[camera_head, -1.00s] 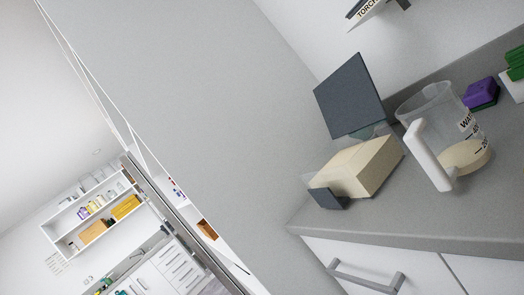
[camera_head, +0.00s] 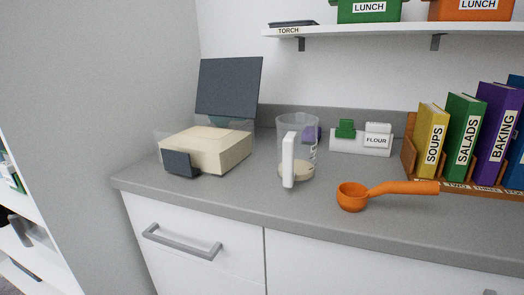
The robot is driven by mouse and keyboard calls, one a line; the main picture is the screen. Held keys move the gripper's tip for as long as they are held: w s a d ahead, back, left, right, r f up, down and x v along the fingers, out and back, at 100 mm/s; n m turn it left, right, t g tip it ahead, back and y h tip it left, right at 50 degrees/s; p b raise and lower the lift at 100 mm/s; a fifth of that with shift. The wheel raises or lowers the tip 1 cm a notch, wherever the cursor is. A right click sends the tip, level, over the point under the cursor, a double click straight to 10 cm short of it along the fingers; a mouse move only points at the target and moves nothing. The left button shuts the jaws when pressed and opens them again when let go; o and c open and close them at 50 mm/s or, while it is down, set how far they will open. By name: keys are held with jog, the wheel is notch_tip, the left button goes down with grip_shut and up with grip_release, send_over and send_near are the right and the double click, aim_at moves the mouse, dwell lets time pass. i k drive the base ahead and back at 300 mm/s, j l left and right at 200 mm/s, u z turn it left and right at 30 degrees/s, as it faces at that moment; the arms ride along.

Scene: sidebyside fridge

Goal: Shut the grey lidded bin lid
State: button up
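The grey lidded bin (camera_head: 209,149) sits on the counter at left of centre, near the counter's left end. It looks like a cream block between clear walls, with a small dark grey tab (camera_head: 180,163) at its front. Its dark grey lid (camera_head: 229,87) stands open, raised steeply above the rear of the bin. A greenish piece shows just under the lid. My gripper is not in view.
A clear measuring jug (camera_head: 310,135) with a white handle stands right of the bin. An orange scoop (camera_head: 385,193), a flour holder (camera_head: 362,143) and a book rack (camera_head: 474,183) are farther right. A shelf (camera_head: 375,29) hangs above. The counter front (camera_head: 240,200) is clear.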

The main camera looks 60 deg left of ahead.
aim_at(227, 87)
jog(key=u, duration=1.75)
